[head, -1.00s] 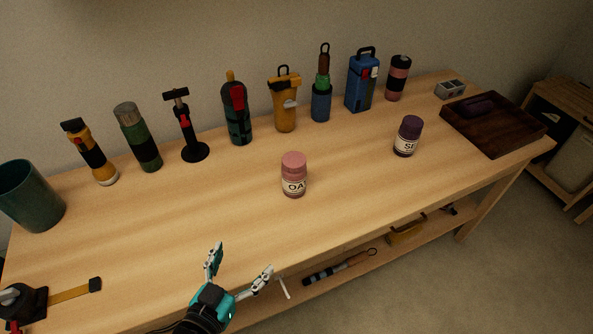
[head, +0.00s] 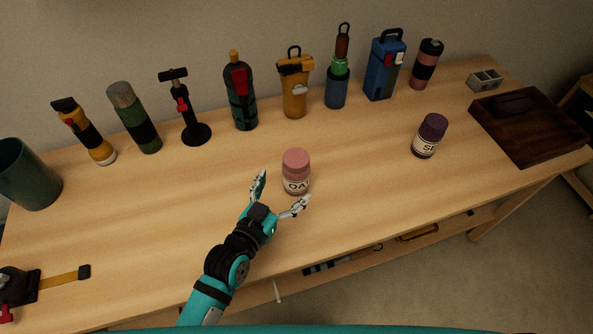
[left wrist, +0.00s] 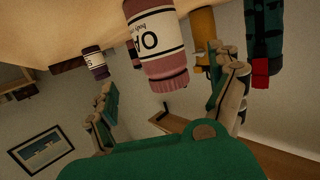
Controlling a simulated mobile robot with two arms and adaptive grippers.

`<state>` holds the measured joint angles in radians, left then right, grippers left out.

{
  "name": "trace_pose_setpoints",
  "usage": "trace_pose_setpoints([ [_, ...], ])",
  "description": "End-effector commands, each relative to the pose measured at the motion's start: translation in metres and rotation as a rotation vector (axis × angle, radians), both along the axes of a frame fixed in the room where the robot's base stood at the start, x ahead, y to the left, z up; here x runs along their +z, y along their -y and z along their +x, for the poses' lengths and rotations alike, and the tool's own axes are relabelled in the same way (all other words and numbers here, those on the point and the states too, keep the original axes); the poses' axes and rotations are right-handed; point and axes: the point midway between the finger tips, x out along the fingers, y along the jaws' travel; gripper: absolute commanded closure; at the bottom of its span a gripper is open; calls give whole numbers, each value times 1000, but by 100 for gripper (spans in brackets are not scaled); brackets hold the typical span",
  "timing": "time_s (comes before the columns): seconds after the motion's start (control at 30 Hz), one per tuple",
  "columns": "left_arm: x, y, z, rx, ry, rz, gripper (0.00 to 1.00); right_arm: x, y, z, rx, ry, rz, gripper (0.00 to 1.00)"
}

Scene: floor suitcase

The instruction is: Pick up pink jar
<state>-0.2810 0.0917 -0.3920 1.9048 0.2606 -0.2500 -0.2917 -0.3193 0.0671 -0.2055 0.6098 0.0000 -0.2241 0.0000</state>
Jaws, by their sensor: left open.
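The pink jar (head: 296,163) stands upright on the wooden table, with a pink lid and a white label reading "OA". My left gripper (head: 281,193) is open just in front of the jar, its two fingers spread on either side of the near face. In the left wrist view the jar (left wrist: 158,45) appears upside down, ahead of and between the open fingers (left wrist: 165,95). A gap seems to remain between fingers and jar; contact cannot be told. My right gripper is not in view.
A purple-lidded jar (head: 429,136) stands to the right. Several tools and bottles, including a yellow flashlight (head: 294,88), line the back. A dark wooden tray (head: 530,135) lies at the right end and a green cup (head: 25,173) at the left. Table around the pink jar is clear.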

Motion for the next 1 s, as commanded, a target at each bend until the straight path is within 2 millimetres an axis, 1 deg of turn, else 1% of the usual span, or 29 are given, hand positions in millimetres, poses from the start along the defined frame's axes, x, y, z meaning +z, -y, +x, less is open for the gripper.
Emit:
trace_pose_setpoints([
  [0.03, 0, 5, 9, 0, 1, -3, 8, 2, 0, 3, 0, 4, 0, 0],
  [0.1, -3, 8, 17, 0, 0, -2, 8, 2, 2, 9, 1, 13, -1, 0],
  [0.23, -5, 13, 24, 0, 0, -2, 8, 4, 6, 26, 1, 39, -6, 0],
  [0.3, -6, 14, 27, 0, 0, -1, 8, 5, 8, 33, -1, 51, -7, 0],
  [0.37, -7, 16, 33, 0, 1, 0, 8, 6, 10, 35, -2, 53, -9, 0],
  [0.5, -13, 22, 53, 0, 0, -1, 8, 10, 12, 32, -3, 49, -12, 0],
  [0.63, -17, 29, 67, 0, 1, 0, 8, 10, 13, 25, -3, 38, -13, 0],
  [0.73, -19, 32, 71, 0, -1, 0, 8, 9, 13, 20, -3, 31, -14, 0],
  [0.93, -19, 32, 71, 0, 0, -1, 8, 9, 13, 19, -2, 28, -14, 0],
  [0.97, -19, 32, 71, 0, 0, -1, 11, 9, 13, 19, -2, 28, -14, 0],
  [1.0, -19, 32, 71, 0, 0, -1, 16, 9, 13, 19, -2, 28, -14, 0],
])
